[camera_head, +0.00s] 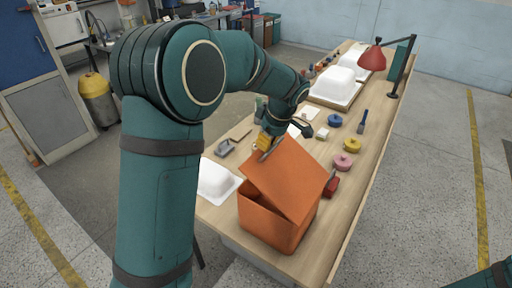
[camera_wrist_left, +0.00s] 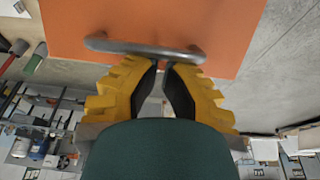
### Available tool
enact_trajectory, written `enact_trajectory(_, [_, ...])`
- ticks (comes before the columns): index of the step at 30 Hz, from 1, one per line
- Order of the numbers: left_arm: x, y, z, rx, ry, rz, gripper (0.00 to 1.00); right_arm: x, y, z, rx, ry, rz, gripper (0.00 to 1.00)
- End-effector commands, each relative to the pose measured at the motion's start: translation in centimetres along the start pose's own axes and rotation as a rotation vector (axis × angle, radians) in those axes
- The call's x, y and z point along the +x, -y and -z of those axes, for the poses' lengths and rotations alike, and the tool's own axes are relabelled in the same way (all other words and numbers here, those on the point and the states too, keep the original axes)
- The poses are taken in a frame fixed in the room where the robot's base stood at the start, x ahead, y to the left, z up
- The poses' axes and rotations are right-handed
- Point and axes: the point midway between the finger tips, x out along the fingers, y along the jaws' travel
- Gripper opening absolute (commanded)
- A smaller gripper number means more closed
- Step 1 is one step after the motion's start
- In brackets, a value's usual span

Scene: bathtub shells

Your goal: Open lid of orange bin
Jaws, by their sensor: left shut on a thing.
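The orange bin (camera_head: 268,227) stands at the near end of the wooden bench. Its orange lid (camera_head: 288,178) is tilted up, leaving a dark gap into the bin on the near left side. My left gripper (camera_head: 265,148), with yellow fingers, is at the raised edge of the lid. In the left wrist view the lid (camera_wrist_left: 150,20) fills the top, and the grey metal handle (camera_wrist_left: 145,48) crosses the tips of my left gripper (camera_wrist_left: 165,65), which is shut on it. My right gripper is out of view.
A white shell (camera_head: 215,182) lies left of the bin. Pink (camera_head: 343,162), yellow (camera_head: 352,146) and blue (camera_head: 335,120) rolls line the bench behind it. A red lamp (camera_head: 373,58) and more white shells (camera_head: 334,84) stand farther back. Open floor lies right of the bench.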

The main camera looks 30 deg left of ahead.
Motion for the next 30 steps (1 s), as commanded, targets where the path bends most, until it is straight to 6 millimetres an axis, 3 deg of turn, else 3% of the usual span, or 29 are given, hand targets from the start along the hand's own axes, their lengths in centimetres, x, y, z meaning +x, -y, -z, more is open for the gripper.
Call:
enact_trajectory(1, [-1.1, -0.1, -1.2, 0.014, -0.044, -0.003, 0.00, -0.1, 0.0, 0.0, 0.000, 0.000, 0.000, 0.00])
enact_trajectory(6, [-4.0, -0.2, -3.2, 0.015, -0.206, -0.003, 0.00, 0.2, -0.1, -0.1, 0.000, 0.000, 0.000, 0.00])
enact_trajectory(15, [-8.0, -0.2, -7.7, 0.016, -0.479, 0.000, 0.00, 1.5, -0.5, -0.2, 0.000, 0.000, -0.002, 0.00])
enact_trajectory(24, [-10.2, -0.2, -11.5, 0.017, -0.678, 0.006, 0.00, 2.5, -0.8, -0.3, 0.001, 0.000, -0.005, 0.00])
enact_trajectory(30, [-10.8, -0.2, -12.9, 0.017, -0.750, 0.009, 0.00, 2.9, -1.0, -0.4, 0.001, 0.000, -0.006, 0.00])
